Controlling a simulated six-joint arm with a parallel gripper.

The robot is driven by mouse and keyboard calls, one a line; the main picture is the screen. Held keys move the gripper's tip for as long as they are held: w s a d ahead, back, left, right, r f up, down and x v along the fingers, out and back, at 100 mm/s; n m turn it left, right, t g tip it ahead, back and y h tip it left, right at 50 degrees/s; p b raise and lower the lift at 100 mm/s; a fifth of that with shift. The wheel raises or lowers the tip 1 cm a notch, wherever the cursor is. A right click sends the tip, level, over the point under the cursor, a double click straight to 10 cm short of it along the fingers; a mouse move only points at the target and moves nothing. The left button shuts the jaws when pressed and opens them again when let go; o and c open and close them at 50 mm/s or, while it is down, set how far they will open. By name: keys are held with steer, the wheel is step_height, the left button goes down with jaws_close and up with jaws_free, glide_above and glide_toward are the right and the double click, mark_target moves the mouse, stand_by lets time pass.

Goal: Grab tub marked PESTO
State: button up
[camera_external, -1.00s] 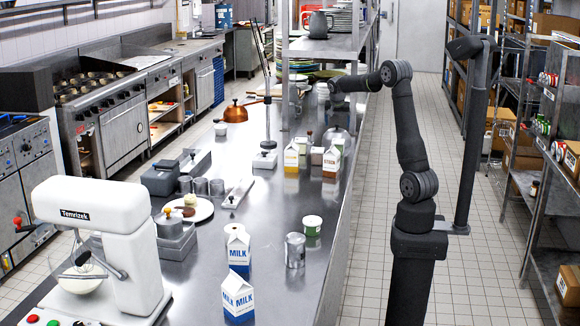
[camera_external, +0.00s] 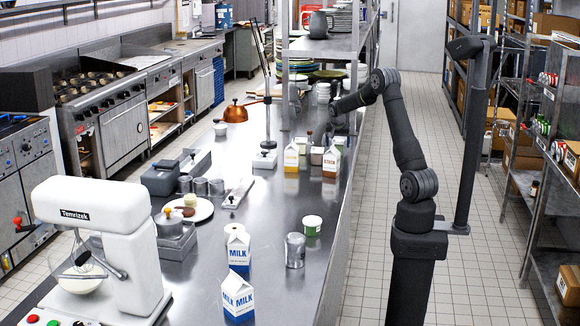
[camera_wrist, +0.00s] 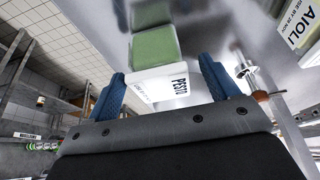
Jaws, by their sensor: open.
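The tub marked PESTO (camera_wrist: 154,83) shows in the wrist view as a white-sided block with a green top face (camera_wrist: 155,46) and black lettering. My gripper (camera_wrist: 162,84) has two blue fingers spread apart, one on each side of the tub's near, lettered end. I cannot tell whether either finger touches the tub. In the external view my gripper (camera_external: 335,120) hangs low over the far part of the steel counter, just behind the cartons. I cannot make out the PESTO tub clearly in that view.
A container marked AIOLI (camera_wrist: 296,26) is at the wrist view's upper right. In the external view, a STOCK carton (camera_external: 332,161) and a yellow-white carton (camera_external: 291,155) stand near my gripper. The steel shelf (camera_external: 320,48) is above the counter. Milk cartons (camera_external: 238,297) stand in front.

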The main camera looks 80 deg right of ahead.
mark_target(338, 147)
steer(key=x, duration=0.3)
steer(key=shift+d+f, duration=0.25)
steer(key=shift+d, duration=0.15)
steer(key=c, duration=1.2)
steer(key=shift+o, duration=0.2)
steer(key=shift+r, duration=0.1)
